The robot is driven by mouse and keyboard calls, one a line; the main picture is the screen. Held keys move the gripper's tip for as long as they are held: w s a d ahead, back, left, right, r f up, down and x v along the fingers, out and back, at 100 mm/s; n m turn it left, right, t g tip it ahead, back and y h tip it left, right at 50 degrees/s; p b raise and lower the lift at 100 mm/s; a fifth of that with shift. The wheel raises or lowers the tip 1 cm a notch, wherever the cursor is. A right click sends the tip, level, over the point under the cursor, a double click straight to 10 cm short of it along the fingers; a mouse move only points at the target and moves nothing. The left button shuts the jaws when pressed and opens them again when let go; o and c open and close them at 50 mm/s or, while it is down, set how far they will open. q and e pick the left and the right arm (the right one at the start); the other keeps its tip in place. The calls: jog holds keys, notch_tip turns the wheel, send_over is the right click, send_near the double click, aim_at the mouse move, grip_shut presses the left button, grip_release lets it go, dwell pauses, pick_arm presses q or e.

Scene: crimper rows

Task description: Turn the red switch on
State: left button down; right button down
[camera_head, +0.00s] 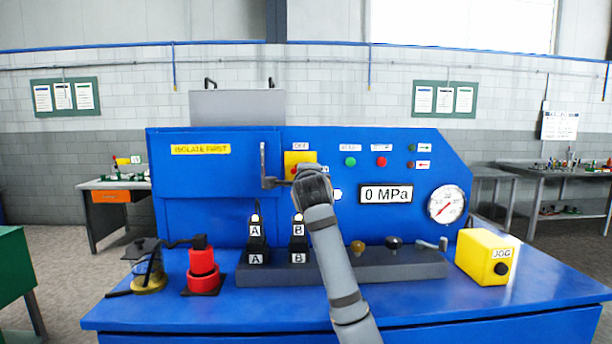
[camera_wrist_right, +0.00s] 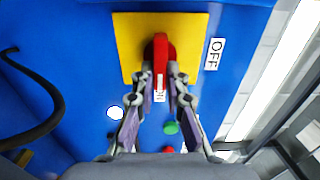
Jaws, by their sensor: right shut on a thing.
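The red switch (camera_wrist_right: 160,50) is a rotary handle on a yellow plate (camera_wrist_right: 130,35). In the right wrist view, OFF (camera_wrist_right: 215,54) is printed to the right of the handle. The handle points down toward the ON label (camera_wrist_right: 159,92), which is partly covered between my fingers. My right gripper (camera_wrist_right: 160,80) is shut on the handle, one finger on each side. In the head view my right gripper (camera_head: 298,175) hides most of the switch, and the yellow plate (camera_head: 300,157) shows above it. My left gripper is not in view.
Left of the switch is a grey lever handle (camera_head: 264,165). A 0 MPa display (camera_head: 386,194) and gauge (camera_head: 446,204) are to the right. Black A and B levers (camera_head: 257,235), a red cylinder (camera_head: 202,268) and a yellow JOG box (camera_head: 486,257) stand on the blue bench.

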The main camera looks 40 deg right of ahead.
jog(key=shift+f, duration=0.15)
jog(key=c, duration=1.4)
grip_release()
jog(key=shift+o, duration=0.2)
jog(key=v, duration=1.2)
jog(key=shift+d, duration=0.1)
